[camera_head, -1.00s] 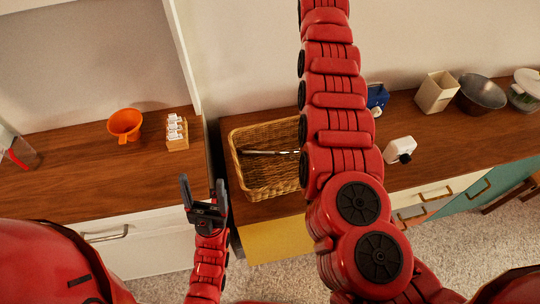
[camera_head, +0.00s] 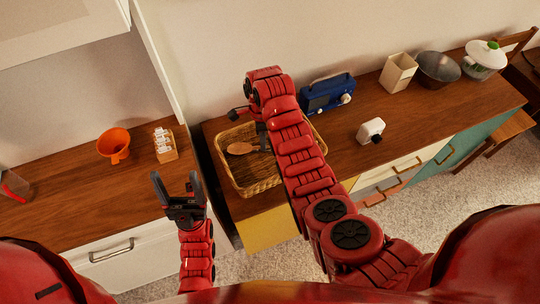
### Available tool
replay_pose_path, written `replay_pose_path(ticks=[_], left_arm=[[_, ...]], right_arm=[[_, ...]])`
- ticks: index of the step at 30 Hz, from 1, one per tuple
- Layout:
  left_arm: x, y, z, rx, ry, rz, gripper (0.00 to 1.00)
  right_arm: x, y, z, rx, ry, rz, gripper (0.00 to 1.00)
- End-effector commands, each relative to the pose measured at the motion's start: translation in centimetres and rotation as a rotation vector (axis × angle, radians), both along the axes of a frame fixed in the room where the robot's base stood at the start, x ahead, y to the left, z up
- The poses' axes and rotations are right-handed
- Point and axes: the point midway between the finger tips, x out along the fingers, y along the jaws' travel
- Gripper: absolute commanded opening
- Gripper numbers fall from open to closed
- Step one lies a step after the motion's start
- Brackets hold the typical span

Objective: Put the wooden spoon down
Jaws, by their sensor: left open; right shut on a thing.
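The wooden spoon (camera_head: 241,148) shows its tan bowl over the wicker basket (camera_head: 242,187) on the brown counter. My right gripper (camera_head: 263,141) is above the basket, mostly hidden by its own red arm, and is shut on the spoon. The spoon's handle end is hidden behind that arm. I cannot tell whether the spoon touches the basket floor.
A white timer-like object (camera_head: 370,131), a cream box (camera_head: 398,72), a dark bowl (camera_head: 438,67) and a lidded pot (camera_head: 484,58) are to the right. An orange cup (camera_head: 114,145) and a spice rack (camera_head: 165,146) are at left.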

Motion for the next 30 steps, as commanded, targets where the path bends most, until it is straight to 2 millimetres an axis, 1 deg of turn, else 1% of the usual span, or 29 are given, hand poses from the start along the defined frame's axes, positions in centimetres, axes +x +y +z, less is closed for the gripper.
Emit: replay_pose_path(ticks=[2,5,9,12,13,14,20,27,30], left_arm=[[0.0,0.0,0.1,0.000,0.000,0.000,0.74],[0.0,0.0,-0.9,0.000,0.000,0.000,0.74],[0.0,0.0,-3.4,0.000,0.000,0.000,0.74],[0.0,0.0,-4.5,0.000,0.000,0.000,0.74],[0.0,0.0,-3.4,0.000,0.001,0.000,0.74],[0.0,0.0,-3.0,0.000,0.001,0.000,0.74],[0.0,0.0,-2.5,0.000,0.000,0.000,0.74],[0.0,0.0,-1.7,0.000,0.000,0.000,0.74],[0.0,0.0,-1.7,0.000,0.000,0.000,0.74]], right_arm=[[-0.4,0.2,-0.4,0.000,-0.001,-0.031,0.00],[-0.6,0.3,-1.6,0.001,0.000,-0.048,0.00],[-0.6,0.2,-4.2,0.000,0.000,-0.050,0.00],[-0.6,0.3,-6.4,0.000,0.001,-0.048,0.00],[-0.6,0.3,-5.9,-0.001,0.004,-0.047,0.00],[-0.7,0.3,-6.0,-0.001,0.005,-0.047,0.00],[-0.6,0.3,-7.4,-0.002,0.002,-0.047,0.00],[-0.7,0.2,-9.8,-0.002,0.006,-0.048,0.00],[-0.6,0.3,-10.3,-0.001,0.000,-0.046,0.00]])
